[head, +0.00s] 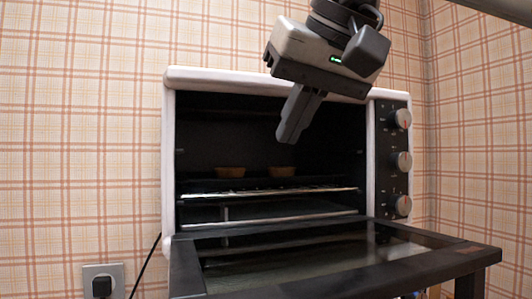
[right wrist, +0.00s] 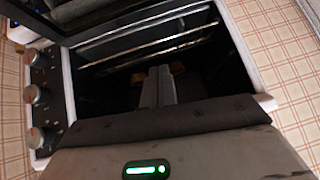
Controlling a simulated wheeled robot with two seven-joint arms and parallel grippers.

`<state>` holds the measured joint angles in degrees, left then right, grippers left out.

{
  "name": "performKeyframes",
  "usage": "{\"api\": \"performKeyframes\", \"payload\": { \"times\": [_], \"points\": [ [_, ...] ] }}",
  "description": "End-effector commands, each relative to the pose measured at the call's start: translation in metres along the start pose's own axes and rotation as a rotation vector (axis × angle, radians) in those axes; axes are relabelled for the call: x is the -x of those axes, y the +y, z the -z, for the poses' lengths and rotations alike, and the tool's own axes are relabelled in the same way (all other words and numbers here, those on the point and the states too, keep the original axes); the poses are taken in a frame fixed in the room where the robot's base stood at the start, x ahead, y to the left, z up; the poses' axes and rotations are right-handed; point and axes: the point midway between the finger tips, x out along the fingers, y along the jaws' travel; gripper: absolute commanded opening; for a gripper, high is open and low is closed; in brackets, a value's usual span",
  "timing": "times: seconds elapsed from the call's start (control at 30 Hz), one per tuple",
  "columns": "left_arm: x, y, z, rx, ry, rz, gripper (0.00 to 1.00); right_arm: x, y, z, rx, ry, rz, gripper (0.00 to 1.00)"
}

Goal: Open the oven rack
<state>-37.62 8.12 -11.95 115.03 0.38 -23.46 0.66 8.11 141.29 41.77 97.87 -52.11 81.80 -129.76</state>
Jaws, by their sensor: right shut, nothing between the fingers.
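The white oven (head: 168,150) stands against the wall with its dark glass door (head: 300,262) folded down and open. The oven rack (head: 265,194) lies inside the cavity, its front edge showing as a bright horizontal line. In the right wrist view the rack bars (right wrist: 140,38) run slantwise across the top. My right gripper (head: 290,138) hangs from above, in front of the upper cavity, above the rack and apart from it in the head view. Its fingers (right wrist: 158,72) are closed together with nothing between them. My left gripper is not in view.
Two small brown items (head: 230,172) (head: 282,171) sit inside the oven at rack height. Three knobs (head: 403,161) line the oven's right panel. A wall socket with a black plug (head: 102,284) is at lower left.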

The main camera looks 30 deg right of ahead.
Motion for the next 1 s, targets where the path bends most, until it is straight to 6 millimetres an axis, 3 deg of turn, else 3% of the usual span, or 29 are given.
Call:
{"api": "performKeyframes", "payload": {
  "times": [0.17,0.5,0.7,1.0],
  "points": [
    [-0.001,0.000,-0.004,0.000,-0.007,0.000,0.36,-0.004,0.022,0.002,0.047,0.018,-0.133,0.00],
    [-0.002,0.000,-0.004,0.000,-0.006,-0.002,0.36,-0.064,0.028,0.003,0.046,0.014,-0.127,0.00],
    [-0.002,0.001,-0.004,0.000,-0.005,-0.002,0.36,-0.089,0.031,0.003,0.045,0.016,-0.124,0.00],
    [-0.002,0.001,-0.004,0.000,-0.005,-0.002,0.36,-0.096,0.032,0.004,0.044,0.018,-0.123,0.00]
  ]
}}
